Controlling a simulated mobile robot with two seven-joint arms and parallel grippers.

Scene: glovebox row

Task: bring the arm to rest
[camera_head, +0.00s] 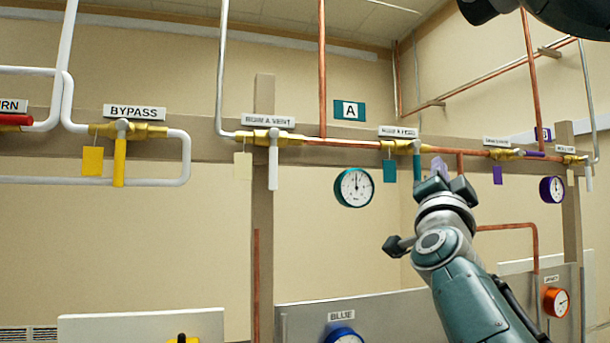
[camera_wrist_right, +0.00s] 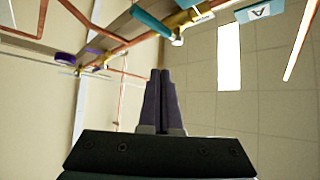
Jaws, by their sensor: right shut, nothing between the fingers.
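My right arm reaches up from the lower right in the head view. Its gripper (camera_head: 441,172) is raised in front of the pipe row, near the teal-handled valve (camera_head: 418,162). In the right wrist view the two dark fingers of this gripper (camera_wrist_right: 161,78) lie together with nothing between them. The teal valve handle also shows in the right wrist view (camera_wrist_right: 150,22), apart from the fingers. My left gripper is not in view.
The BYPASS valve has a yellow handle (camera_head: 119,162). A white-handled valve (camera_head: 273,168) hangs left of the teal gauge (camera_head: 354,187). A purple gauge (camera_head: 552,189) and an orange gauge (camera_head: 556,302) are at right. Copper pipes (camera_head: 350,143) cross behind the gripper.

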